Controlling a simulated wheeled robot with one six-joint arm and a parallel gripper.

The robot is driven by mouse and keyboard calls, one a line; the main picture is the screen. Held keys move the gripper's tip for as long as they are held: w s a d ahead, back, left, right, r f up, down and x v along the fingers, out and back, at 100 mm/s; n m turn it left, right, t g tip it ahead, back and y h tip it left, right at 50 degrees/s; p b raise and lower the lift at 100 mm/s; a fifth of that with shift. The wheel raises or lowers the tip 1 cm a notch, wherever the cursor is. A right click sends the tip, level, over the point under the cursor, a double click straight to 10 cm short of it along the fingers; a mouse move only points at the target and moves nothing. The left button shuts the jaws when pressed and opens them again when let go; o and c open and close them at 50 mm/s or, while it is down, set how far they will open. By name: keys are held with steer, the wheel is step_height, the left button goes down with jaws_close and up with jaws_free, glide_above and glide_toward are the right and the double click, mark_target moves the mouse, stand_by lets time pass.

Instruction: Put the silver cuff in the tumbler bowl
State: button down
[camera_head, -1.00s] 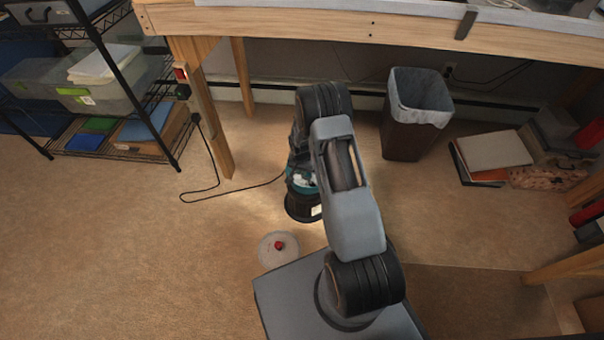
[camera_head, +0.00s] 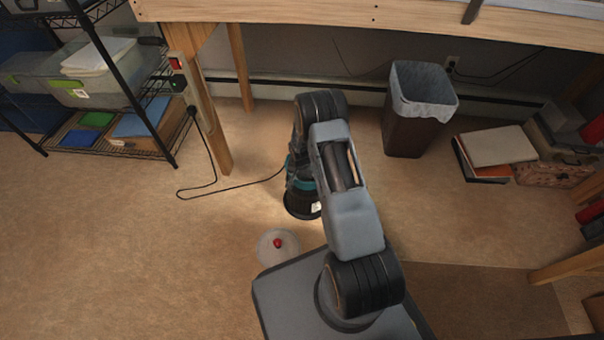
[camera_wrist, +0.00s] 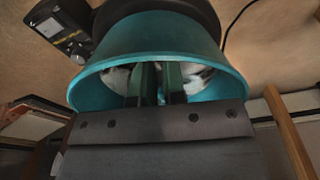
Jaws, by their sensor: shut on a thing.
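The tumbler bowl (camera_wrist: 160,38) is teal and wide-mouthed and fills the upper middle of the wrist view. In the head view, only part of its teal side (camera_head: 296,184) shows beside my arm, above a dark base on the floor. My gripper (camera_wrist: 156,82) reaches over the near rim, its two fingers inside the bowl's mouth in the wrist view and close together. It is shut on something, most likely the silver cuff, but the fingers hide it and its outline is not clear. Silvery-white patches show inside the bowl on both sides of the fingers.
A clear round dish (camera_head: 277,247) with a small red item stands on the floor near my base. A wooden bench (camera_head: 330,14) spans the back, with a lined bin (camera_head: 408,140) beneath. A black cord (camera_head: 215,188) crosses the floor. A wire shelf (camera_head: 110,140) stands left.

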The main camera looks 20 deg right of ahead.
steer(key=shift+f+b, duration=0.5)
stand_by(0.4)
steer(key=c, duration=1.1)
jaws_free()
step_height(320, 180, up, 14)
steer(key=s+a+p, duration=0.1)
steer(key=p, duration=0.4)
steer(key=shift+s+f, duration=0.15)
